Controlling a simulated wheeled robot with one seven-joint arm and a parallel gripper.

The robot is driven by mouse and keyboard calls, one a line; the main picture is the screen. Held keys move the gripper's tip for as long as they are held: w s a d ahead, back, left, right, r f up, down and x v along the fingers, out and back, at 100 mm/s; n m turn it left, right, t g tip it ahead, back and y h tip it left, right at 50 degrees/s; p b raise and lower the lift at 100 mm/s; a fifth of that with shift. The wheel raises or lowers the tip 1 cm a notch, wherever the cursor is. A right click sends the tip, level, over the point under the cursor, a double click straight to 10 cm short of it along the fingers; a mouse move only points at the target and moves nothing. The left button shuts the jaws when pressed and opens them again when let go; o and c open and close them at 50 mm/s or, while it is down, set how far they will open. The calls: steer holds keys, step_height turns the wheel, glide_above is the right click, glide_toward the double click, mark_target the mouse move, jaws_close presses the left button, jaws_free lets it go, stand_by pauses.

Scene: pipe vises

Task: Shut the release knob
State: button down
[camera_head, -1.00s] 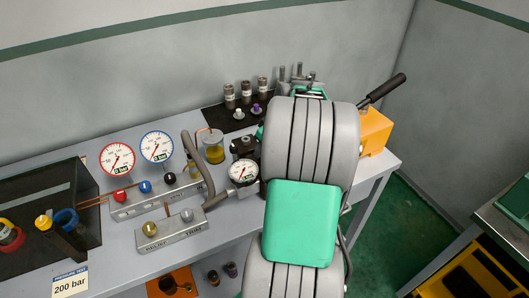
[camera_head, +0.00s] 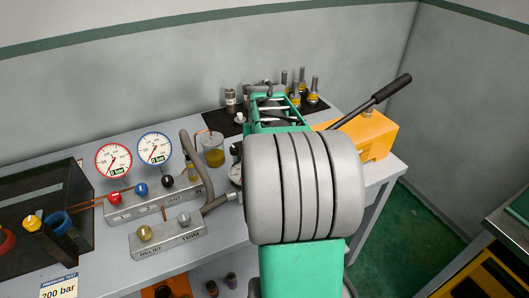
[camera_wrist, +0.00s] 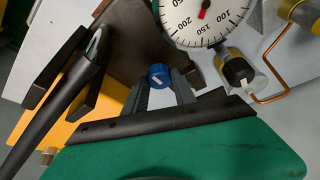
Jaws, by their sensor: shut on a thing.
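The release knob appears to be the small blue knob (camera_wrist: 158,70) with a white mark, at the middle of the wrist view. My gripper (camera_wrist: 160,84) has its two grey fingers on either side of it, shut on it. The orange hand pump (camera_wrist: 60,125) with its long black lever lies at the left in the wrist view. In the head view the pump (camera_head: 368,140) is right of my arm, lever raised to the upper right. The blue knob and the fingertips are hidden in the head view by my arm and the green gripper body.
A round gauge (camera_wrist: 205,18) is close by in the wrist view. In the head view, a manifold with red, blue and black knobs (camera_head: 150,200) stands left, with two dial gauges (camera_head: 113,160) above. Several fittings (camera_head: 300,95) stand on a dark mat behind. A dark box (camera_head: 45,205) is far left.

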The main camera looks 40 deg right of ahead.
steer(key=shift+m, duration=0.4)
steer(key=c, duration=1)
jaws_free()
steer(key=b+v, duration=0.1)
steer(key=v, duration=0.7)
steer(key=shift+w+a, duration=0.1)
